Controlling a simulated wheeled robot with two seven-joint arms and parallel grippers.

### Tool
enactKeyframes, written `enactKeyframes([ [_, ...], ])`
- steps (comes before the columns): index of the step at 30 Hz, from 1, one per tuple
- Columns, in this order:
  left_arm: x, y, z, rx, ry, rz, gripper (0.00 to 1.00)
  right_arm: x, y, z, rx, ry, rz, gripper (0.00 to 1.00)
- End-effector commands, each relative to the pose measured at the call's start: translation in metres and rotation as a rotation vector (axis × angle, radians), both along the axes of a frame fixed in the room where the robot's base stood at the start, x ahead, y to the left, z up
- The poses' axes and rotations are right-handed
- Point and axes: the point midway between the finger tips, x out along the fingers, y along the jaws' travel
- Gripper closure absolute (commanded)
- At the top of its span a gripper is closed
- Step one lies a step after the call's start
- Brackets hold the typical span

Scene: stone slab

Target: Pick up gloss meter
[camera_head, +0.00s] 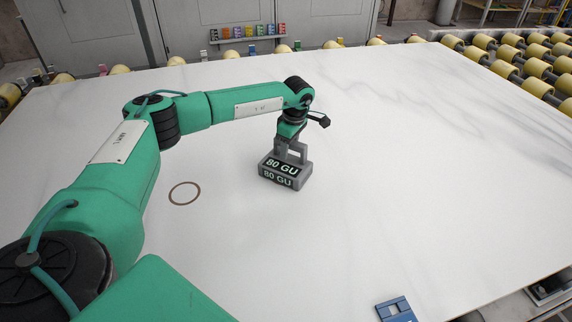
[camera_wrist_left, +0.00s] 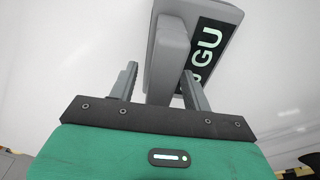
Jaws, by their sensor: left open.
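The gloss meter (camera_head: 286,173) is a grey block with a top handle and dark "80 GU" panels. It sits upright on the white stone slab (camera_head: 400,170). My left gripper (camera_head: 291,144) points down at its handle from above. In the left wrist view the gloss meter (camera_wrist_left: 215,45) fills the upper middle. There my left gripper (camera_wrist_left: 160,82) is open, one finger on each side of the grey handle, with a visible gap at the left finger. Whether the right finger touches it I cannot tell. My right gripper is not in view.
A brown ring (camera_head: 184,193) is on the slab left of the meter. A blue object (camera_head: 397,310) lies at the front right edge. Yellow rollers (camera_head: 520,55) line the back right. Small coloured items (camera_head: 248,31) stand on a shelf behind. The slab right of the meter is clear.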

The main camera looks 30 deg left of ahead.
Motion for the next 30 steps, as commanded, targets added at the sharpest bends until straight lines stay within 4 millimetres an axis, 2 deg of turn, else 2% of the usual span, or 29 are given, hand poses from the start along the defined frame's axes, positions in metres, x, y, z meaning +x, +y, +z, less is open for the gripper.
enactKeyframes([
  [8,0.0000,0.0002,-0.0031,0.000,0.000,0.000,0.53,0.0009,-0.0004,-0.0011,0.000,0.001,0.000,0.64],
  [15,0.0000,0.0000,-0.0028,-0.001,0.000,0.000,1.00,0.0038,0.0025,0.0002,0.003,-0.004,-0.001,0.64],
  [30,0.0008,0.0000,0.0020,-0.002,-0.003,0.001,1.00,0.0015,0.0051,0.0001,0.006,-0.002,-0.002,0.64],
])
